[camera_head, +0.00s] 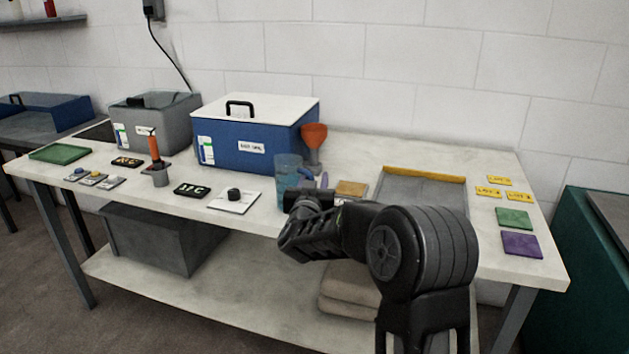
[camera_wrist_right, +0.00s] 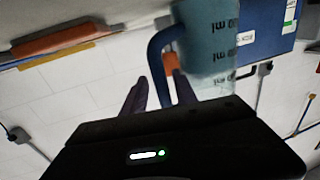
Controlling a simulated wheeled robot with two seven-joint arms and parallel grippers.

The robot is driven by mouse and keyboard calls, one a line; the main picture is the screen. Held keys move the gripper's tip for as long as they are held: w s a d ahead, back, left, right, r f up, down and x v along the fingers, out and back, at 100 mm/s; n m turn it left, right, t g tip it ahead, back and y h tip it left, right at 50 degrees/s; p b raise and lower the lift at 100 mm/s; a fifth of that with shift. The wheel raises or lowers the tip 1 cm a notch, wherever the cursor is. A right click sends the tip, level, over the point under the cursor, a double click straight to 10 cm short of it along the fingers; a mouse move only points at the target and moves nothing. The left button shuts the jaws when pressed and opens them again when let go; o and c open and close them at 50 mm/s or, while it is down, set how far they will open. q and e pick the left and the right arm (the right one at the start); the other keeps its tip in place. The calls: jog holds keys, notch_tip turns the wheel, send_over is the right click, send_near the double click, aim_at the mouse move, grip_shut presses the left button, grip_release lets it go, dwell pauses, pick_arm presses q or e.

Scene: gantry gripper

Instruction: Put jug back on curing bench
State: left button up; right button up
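The jug (camera_head: 287,178) is a translucent blue-grey measuring jug with a blue handle, at the front edge of the bench (camera_head: 350,146). In the right wrist view the jug (camera_wrist_right: 208,45) fills the upper middle, with dark volume marks, and its handle (camera_wrist_right: 157,60) hangs between my fingers. My right gripper (camera_wrist_right: 162,88) has its two dark purple fingers apart, one on each side of the handle, with a gap visible on the left side. In the head view my right wrist hides the jug's lower right. My left gripper is not in view.
An orange funnel (camera_head: 313,135) stands close behind the jug. A blue bath box (camera_head: 255,130) with a white lid is behind left. A grey tray (camera_head: 422,195) with an orange-yellow bar lies right. A white pad (camera_head: 225,203) with a dark knob lies left.

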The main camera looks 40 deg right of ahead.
jog(key=shift+r, duration=0.1)
jog(key=shift+a+r, duration=0.1)
jog(key=v, duration=1.2)
jog(key=shift+p, duration=0.4)
